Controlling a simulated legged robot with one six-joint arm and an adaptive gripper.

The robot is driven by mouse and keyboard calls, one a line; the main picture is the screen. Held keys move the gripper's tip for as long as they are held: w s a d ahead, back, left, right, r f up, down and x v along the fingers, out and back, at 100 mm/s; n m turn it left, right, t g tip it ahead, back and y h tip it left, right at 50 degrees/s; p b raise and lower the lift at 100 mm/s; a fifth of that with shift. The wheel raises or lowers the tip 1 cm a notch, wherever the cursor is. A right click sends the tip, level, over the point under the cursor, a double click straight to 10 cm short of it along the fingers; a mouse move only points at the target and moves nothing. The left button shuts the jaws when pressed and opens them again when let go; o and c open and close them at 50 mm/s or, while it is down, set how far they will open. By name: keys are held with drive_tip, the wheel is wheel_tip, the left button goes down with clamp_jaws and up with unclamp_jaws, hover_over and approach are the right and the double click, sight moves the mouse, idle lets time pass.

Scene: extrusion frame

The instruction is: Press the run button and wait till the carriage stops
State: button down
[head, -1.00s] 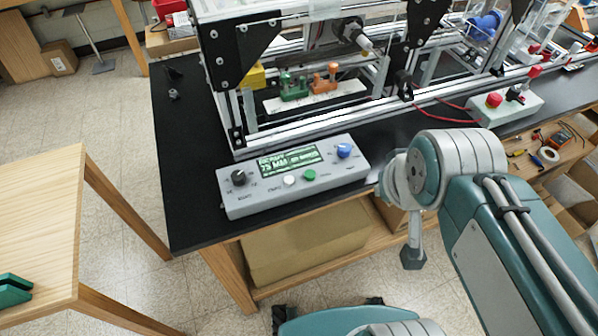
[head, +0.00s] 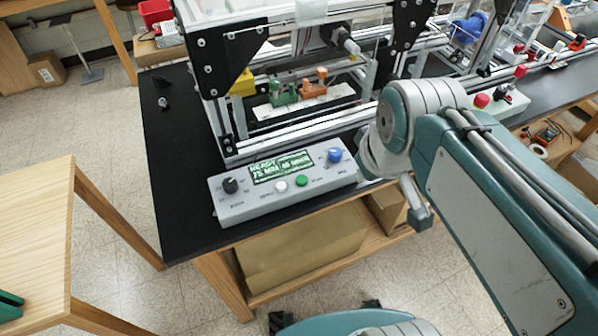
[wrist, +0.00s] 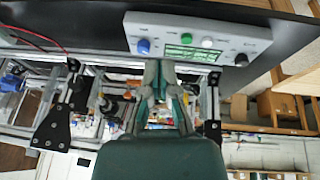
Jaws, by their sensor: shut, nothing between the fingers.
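The grey control box (head: 282,192) sits at the front edge of the black bench. Its green display (head: 282,167) seems to read READY, with smaller figures below. A green button (head: 302,181) and a white button (head: 281,187) are under the display; their labels are too small to read. A black knob (head: 230,185) is at the left and a blue knob (head: 334,155) at the right. In the wrist view the box (wrist: 197,36) appears upside down. My gripper (wrist: 159,66) is shut and empty, its tips overlapping the box's edge in the picture; contact is unclear. I cannot single out the carriage.
An aluminium extrusion frame (head: 290,141) stands behind the box, with green (head: 283,93) and orange (head: 311,84) parts inside. A box with a red button (head: 481,100) is farther right. A wooden table (head: 38,215) stands at left. Open floor lies between it and the bench.

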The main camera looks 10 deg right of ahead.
drive_tip(key=w+a+n+g, duration=0.2)
drive_tip(key=w+a+n, duration=0.1)
drive_tip(key=w+n, duration=0.4)
drive_tip(key=n+g, duration=0.2)
drive_tip(key=n, duration=0.8)
hover_over(303, 178)
drive_tip(key=shift+f, duration=0.25)
wheel_tip(303, 178, down, 14)
